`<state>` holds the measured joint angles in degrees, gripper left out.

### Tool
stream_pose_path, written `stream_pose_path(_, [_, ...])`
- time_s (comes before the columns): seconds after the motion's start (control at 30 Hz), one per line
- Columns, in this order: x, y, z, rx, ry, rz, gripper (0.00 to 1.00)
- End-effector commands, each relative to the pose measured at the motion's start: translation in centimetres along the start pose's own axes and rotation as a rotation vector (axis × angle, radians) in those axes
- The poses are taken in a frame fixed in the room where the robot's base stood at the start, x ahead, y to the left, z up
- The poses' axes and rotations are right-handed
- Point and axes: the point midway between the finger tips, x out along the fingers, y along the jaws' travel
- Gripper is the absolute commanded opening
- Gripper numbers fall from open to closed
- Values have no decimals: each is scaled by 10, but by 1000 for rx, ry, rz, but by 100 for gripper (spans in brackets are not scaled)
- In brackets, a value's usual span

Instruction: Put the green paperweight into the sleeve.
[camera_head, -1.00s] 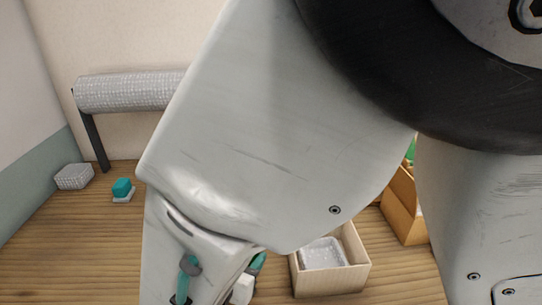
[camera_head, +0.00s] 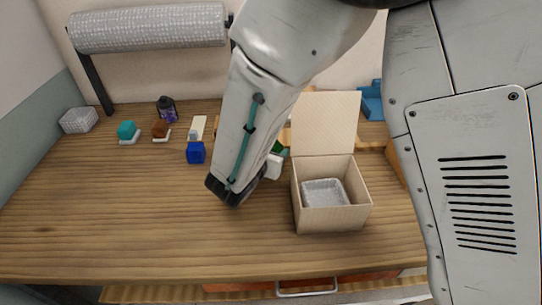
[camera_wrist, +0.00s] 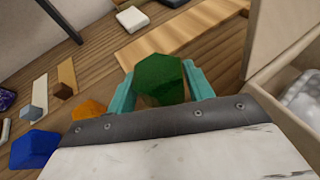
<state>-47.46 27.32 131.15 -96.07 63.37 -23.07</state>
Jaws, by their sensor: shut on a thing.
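The green paperweight (camera_wrist: 160,78) is a faceted dark green block between the two teal fingers of my gripper (camera_wrist: 162,86) in the wrist view. My gripper is shut on it. In the head view my arm hides most of them; a bit of green (camera_head: 278,147) shows just left of the open box. A grey, bubble-textured open sleeve (camera_head: 325,192) lies inside that box; I take it as the sleeve. It shows partly at the right edge of the wrist view (camera_wrist: 302,98). The paperweight is outside the box.
The cardboard box (camera_head: 331,220) has its lid (camera_head: 325,122) raised at the back. A blue block (camera_head: 196,153), teal block (camera_head: 126,130), brown block (camera_head: 160,128) and purple-black object (camera_head: 167,109) stand left. A bubble-wrap roll (camera_head: 150,28) hangs behind. The front-left table is clear.

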Motion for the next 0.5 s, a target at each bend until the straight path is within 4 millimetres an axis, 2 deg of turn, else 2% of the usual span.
stream_pose_path(0.03, [3,-1,-11,-8,2,-1,16])
stream_pose_path(0.17, [10,0,-26,-6,1,0,16])
stream_pose_path(0.5, [11,0,-29,-3,1,0,16])
